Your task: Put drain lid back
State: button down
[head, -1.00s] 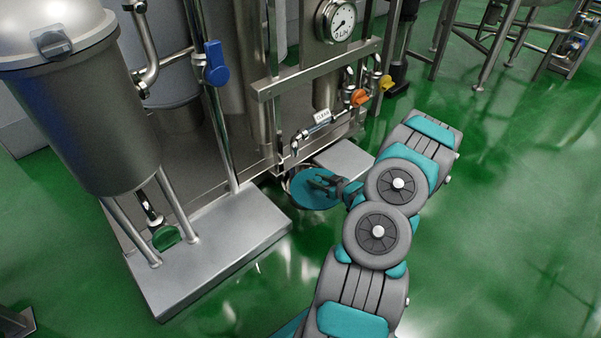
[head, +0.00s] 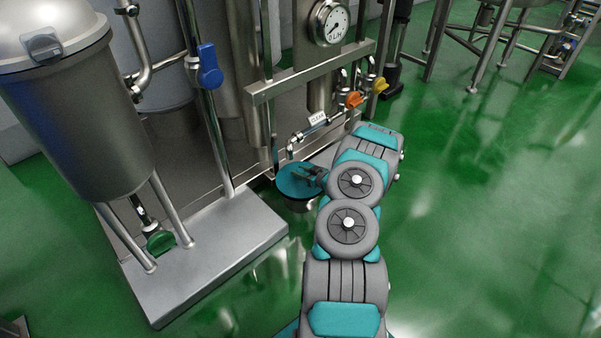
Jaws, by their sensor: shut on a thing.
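The drain lid (head: 292,182) is a round teal disc in the middle of the head view. My gripper (head: 312,176) reaches in from the right and is shut on the lid. The drain (head: 302,204) is a round silver rim just below the lid in the picture. The lid covers most of the drain's opening from view. I cannot tell whether the lid touches the rim.
A metal base plate (head: 215,255) under a grey vessel (head: 75,125) lies to the left. Open green floor (head: 490,200) extends to the right.

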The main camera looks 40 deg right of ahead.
jog(key=shift+f, duration=0.25)
jog(key=shift+f, duration=0.35)
jog(key=c, duration=0.5)
grip_release()
